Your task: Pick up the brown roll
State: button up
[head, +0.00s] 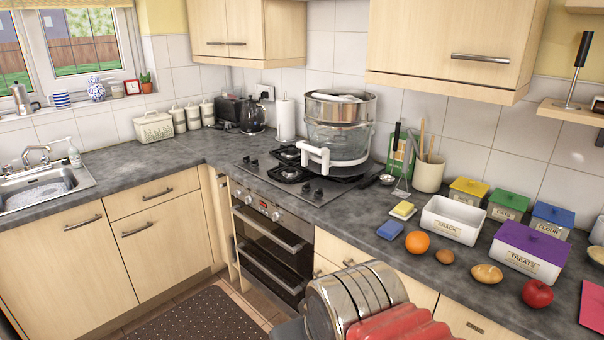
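Two small rounded brownish things lie on the dark grey worktop at the right. One is a smaller, darker brown round thing (444,256), just right of the orange. The other is a larger, light tan-brown oval (487,274), further right and nearer the front edge. I cannot tell for sure which is the roll. Both lie uncovered and apart from their neighbours. Silver and red ribbed parts at the bottom edge look like my arm. They are left of and below both brown things. No gripper fingertips show.
An orange (417,242) and a red apple (537,293) lie either side of the brownish things. The white snack box (452,220) and purple-lidded treats box (526,250) stand behind. The hob holds a large steamer (339,125).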

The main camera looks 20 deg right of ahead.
aim_at(484, 273)
jog(key=z, duration=0.15)
jog(key=i, duration=1.1)
jog(key=z, duration=0.15)
